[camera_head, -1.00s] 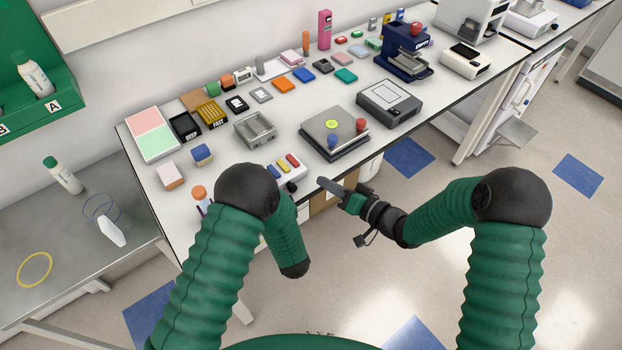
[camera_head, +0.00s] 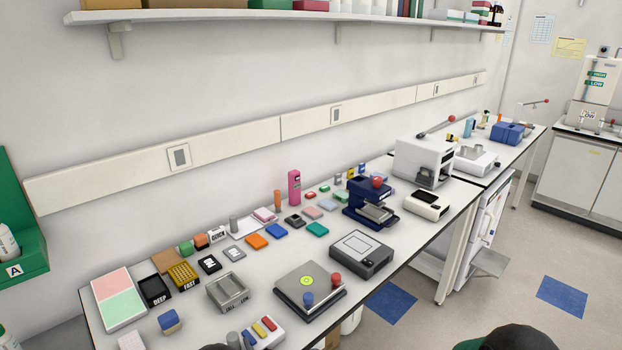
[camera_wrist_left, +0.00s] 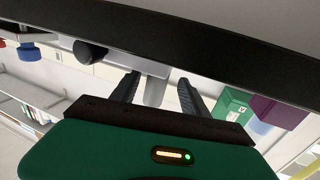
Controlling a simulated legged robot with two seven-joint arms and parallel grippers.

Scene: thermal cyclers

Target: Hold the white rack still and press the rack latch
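A small white rack-like block with blue, yellow and red bars (camera_head: 262,332) sits at the front edge of the bench in the head view, partly cut off by the frame's bottom. I cannot tell for sure that it is the task's white rack, and I make out no latch. In the left wrist view my left gripper (camera_wrist_left: 157,92) is open, its two dark fingers apart. A pale part with a grey tongue (camera_wrist_left: 155,92) shows between the fingers; I see no contact. My right gripper is in neither current view.
A flat grey device with blue and red knobs (camera_head: 309,288) stands right of the block. A grey metal tray (camera_head: 228,291) and a blue-topped cube (camera_head: 170,321) are nearby. A dark edge (camera_wrist_left: 200,48) crosses the wrist view.

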